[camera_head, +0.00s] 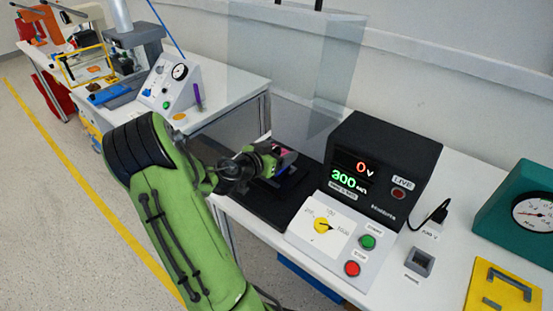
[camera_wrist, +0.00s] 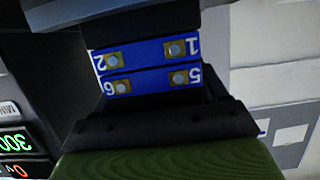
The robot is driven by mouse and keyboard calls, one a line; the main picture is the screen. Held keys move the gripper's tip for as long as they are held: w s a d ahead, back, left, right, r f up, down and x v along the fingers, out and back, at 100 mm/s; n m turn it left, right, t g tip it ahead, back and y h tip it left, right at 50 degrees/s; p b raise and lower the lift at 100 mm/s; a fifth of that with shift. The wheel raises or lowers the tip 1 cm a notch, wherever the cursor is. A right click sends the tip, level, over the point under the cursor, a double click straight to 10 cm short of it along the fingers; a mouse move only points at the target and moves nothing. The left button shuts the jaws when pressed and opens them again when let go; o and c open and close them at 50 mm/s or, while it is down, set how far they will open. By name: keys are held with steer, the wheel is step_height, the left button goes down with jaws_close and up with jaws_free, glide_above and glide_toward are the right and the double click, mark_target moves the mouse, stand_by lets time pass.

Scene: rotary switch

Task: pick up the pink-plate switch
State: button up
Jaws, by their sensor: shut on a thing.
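The pink-plate switch shows in the head view as a small pink patch (camera_head: 283,152) at the end of my arm, mostly hidden by my gripper (camera_head: 272,161). In the wrist view its blue body (camera_wrist: 148,67) fills the middle, with metal screw terminals and the upside-down numbers 1, 2, 5 and 6. My gripper is shut on the switch, over the black mat left of the test unit. I cannot tell whether the switch touches the mat.
The black test unit (camera_head: 385,165) stands right of my gripper, with a sloped panel (camera_head: 325,240) in front. A clear screen (camera_head: 280,60) stands behind. The black mat (camera_head: 262,205) lies below. A teal gauge box (camera_head: 518,215) and yellow plate (camera_head: 500,292) are at right.

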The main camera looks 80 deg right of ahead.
steer(key=shift+w+a+r, duration=0.1)
steer(key=shift+a+r, duration=0.1)
steer(key=shift+r, duration=0.3)
step_height(320, 180, up, 6)
steer(key=p, duration=0.2)
steer(key=shift+p, duration=0.35)
steer(key=w+a, duration=0.4)
steer(key=a, duration=0.5)
steer(key=w+a, duration=0.3)
steer(key=a, duration=0.6)
steer(key=shift+w, duration=0.35)
